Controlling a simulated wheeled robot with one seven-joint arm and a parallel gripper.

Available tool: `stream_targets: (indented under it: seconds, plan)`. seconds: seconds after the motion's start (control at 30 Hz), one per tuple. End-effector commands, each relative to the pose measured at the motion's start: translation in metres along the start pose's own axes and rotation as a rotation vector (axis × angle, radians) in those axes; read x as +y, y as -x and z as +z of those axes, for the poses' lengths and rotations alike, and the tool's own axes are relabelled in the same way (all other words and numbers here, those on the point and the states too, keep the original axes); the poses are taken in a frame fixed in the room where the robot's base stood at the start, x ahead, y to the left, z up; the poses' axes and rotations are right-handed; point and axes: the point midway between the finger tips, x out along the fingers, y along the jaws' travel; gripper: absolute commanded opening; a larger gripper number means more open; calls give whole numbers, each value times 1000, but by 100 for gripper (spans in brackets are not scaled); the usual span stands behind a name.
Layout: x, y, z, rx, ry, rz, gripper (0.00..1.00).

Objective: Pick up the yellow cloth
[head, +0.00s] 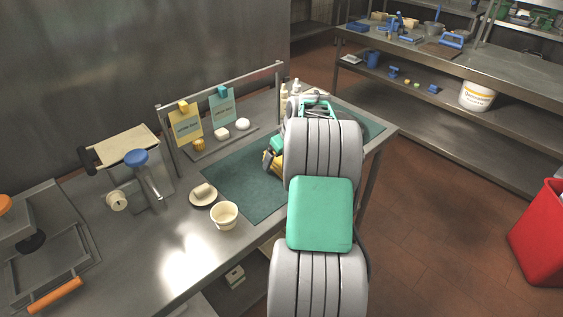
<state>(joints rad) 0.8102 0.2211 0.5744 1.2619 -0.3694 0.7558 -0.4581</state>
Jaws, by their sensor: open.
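A small folded-looking yellow piece (277,164), which may be the yellow cloth, shows on the dark green mat (235,182), just left of my arm. It is partly hidden by my arm, so its full shape cannot be made out. My gripper (268,159) is at its left edge, low over the mat and mostly hidden by my own arm links. The jaws are open. Whether the fingers touch the yellow piece cannot be told. A yellow sheet (186,127) also hangs from the metal rail by a yellow clip.
A teal sheet (222,107) hangs beside the yellow one. A cream cup (224,214), a small dish (203,195) and a blue-knobbed press (142,172) stand left of the mat. Bottles (284,97) stand behind my arm. A red bin (540,235) stands on the floor at right.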

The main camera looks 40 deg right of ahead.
Motion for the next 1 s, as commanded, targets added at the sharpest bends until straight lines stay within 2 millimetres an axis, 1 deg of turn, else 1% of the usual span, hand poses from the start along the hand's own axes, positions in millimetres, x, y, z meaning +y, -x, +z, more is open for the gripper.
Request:
stream_targets:
  seconds: [0.67,0.7,0.77,1.0]
  plan:
    - [0,-5,2,-1,0,-1,89]
    - [0,-5,2,-1,0,-1,88]
    - [0,-4,2,-1,0,-1,83]
    - [0,-4,2,-1,0,-1,64]
